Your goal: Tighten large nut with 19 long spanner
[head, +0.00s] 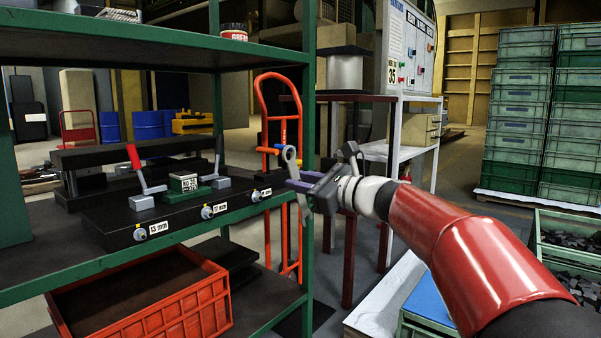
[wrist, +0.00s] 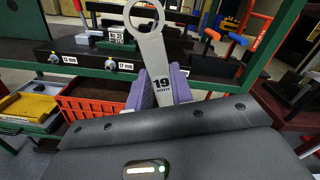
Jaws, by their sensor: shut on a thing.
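My gripper (head: 300,184) is shut on a grey spanner (head: 289,157) and holds it upright in front of the shelf's right green post. In the wrist view the spanner (wrist: 150,45) is marked 19, has a ring end at the top, and sits between the purple fingers (wrist: 161,92). A black fixture block (head: 180,216) on the shelf carries nuts in a row. The left nut (head: 140,234) is labelled 13 mm and the middle nut (head: 207,212) 17 mm. The right nut (head: 256,196) has a label too small to read. The spanner is apart from it, to its right.
The green shelf post (head: 308,120) is close to my gripper. An orange crate (head: 150,305) sits below. A red hand truck (head: 280,110) stands behind.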

